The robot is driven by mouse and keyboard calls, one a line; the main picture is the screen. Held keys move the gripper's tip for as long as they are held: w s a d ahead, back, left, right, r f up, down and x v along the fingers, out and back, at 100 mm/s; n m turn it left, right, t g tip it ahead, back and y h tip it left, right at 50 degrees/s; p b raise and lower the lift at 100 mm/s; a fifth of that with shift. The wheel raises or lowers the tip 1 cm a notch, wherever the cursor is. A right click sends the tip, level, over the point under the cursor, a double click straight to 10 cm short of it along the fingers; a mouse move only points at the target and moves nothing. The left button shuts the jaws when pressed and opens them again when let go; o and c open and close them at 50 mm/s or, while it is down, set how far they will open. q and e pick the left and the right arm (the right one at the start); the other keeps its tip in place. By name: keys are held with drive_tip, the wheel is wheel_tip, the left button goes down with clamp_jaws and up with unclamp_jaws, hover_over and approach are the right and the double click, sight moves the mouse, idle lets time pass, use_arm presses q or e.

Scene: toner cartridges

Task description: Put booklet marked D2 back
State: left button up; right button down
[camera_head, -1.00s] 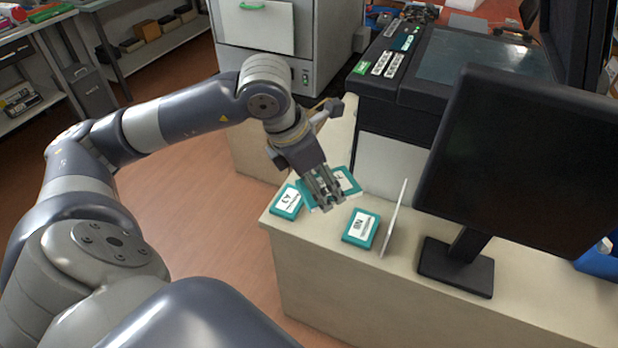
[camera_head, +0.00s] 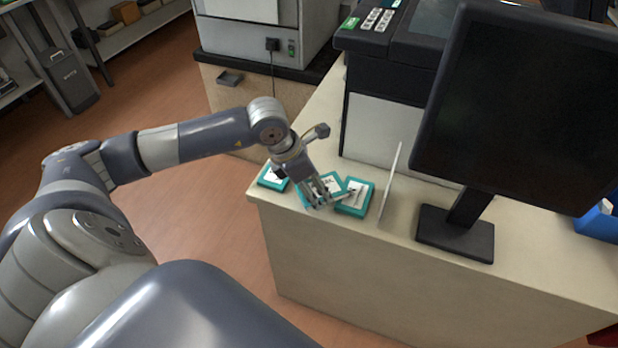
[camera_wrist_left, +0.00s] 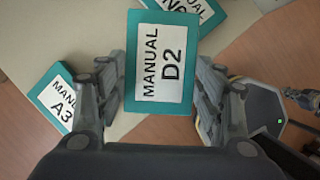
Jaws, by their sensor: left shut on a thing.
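The teal booklet marked D2 (camera_wrist_left: 160,62) is between the fingers of my left gripper (camera_head: 318,198), which is shut on it. D2 also shows in the head view (camera_head: 328,184), partly hidden by the fingers. A teal booklet marked A3 (camera_wrist_left: 60,97) lies to its left on the counter; it also shows in the head view (camera_head: 270,179). A third teal booklet (camera_head: 357,197) lies to the right; D2 partly covers it in the left wrist view (camera_wrist_left: 185,10). I cannot tell how high D2 is above the counter. My right gripper is not in view.
The counter (camera_head: 330,248) has its front edge below the booklets. A thin upright white panel (camera_head: 391,185) stands right of them. A black monitor (camera_head: 520,110) on a stand is further right. A dark machine (camera_head: 390,60) stands behind.

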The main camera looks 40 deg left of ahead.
sight(309, 180)
use_arm(q)
drive_tip(key=w+a, duration=0.1)
drive_tip(key=a, duration=0.1)
drive_tip(key=w+a, duration=0.2)
drive_tip(key=shift+w+f, duration=0.2)
drive_tip(key=shift+w, duration=0.05)
wheel_tip(309, 180, down, 4)
drive_tip(key=shift+r+b, duration=0.15)
drive_tip(key=shift+b, duration=1.05)
drive_tip(key=shift+r, duration=0.1)
drive_tip(key=o, duration=0.8)
drive_tip(key=shift+f, duration=0.2)
